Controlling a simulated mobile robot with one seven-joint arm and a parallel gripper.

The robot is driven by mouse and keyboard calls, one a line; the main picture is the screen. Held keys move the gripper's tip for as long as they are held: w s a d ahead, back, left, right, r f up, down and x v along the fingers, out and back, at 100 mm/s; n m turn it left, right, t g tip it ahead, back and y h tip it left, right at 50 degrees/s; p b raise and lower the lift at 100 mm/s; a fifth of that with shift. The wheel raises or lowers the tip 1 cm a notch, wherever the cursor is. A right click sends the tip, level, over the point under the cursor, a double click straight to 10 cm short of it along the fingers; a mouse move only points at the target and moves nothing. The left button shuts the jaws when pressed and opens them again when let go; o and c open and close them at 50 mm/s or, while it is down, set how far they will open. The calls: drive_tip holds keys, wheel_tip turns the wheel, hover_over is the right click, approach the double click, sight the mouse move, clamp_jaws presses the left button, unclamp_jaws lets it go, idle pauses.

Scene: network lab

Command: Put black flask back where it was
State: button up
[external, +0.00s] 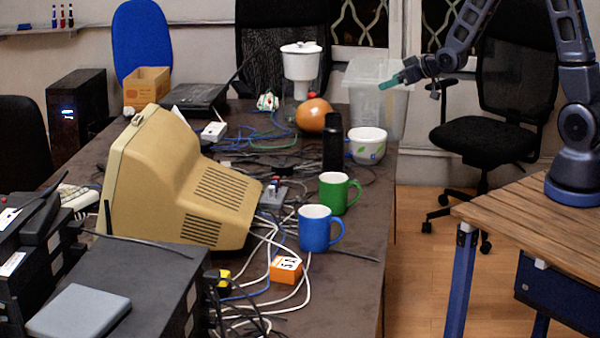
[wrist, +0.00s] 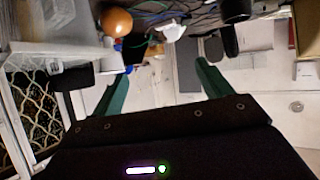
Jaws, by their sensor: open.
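The black flask (external: 333,140) stands upright on the dark table, between the orange ball and the white cup with a green pattern. I cannot make out the flask for certain in the wrist view. My gripper (external: 388,84) is raised near the clear plastic bin, above and to the right of the flask, well apart from it. In the wrist view my gripper (wrist: 160,74) has its two green fingers spread wide, with nothing between them.
The orange ball (external: 314,115), patterned white cup (external: 367,147), green mug (external: 333,197) and blue mug (external: 314,232) stand around the flask. Cables (external: 262,165) lie to its left. The clear bin (external: 376,100) is behind. A wooden table (external: 525,222) bears my arm.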

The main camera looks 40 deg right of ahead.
drive_tip(key=s+d+r+m+g+h, duration=0.1)
drive_tip(key=s+d+r+g+h, duration=0.1)
drive_tip(key=s+d+r, duration=0.4)
drive_tip(key=s+d+r+m+g, duration=0.1)
drive_tip(key=s+d+r, duration=0.2)
drive_tip(key=s, duration=0.6)
drive_tip(key=s+d+r+m+g+h, duration=0.1)
drive_tip(key=s+d+r, duration=0.3)
drive_tip(key=s, duration=0.5)
drive_tip(key=s+d+r+m+g+h, duration=0.1)
drive_tip(key=s+d+r+m+g, duration=0.1)
drive_tip(key=s+d, duration=0.4)
drive_tip(key=s+r+g, duration=0.1)
drive_tip(key=s+r, duration=0.1)
drive_tip(key=s, duration=0.1)
drive_tip(key=shift+s+r, duration=0.25)
drive_tip(key=shift+s, duration=0.05)
